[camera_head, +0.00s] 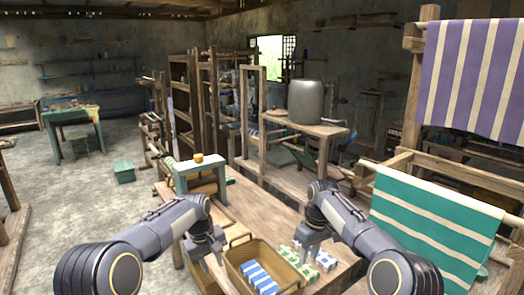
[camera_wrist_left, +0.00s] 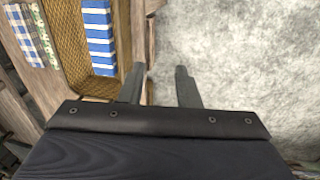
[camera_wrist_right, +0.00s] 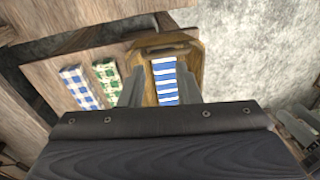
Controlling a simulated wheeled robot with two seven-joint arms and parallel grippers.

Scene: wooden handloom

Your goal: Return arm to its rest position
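My left gripper (camera_head: 205,248) hangs to the left of the woven basket. In the left wrist view my left gripper (camera_wrist_left: 160,85) has its fingers apart with nothing between them, over the table edge and floor. My right gripper (camera_head: 309,246) is above the table, at the right of the basket, near the folded cloths. In the right wrist view my right gripper (camera_wrist_right: 163,90) has its fingers apart. The basket shows below between them, and I see nothing held.
The basket (camera_head: 235,268) holds a blue-and-white striped cloth (camera_head: 259,279). A green checked cloth (camera_head: 290,254) and a blue checked cloth (camera_head: 324,261) lie beside it on the wooden table (camera_head: 240,205). Striped hanging cloth (camera_head: 430,225) is at right.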

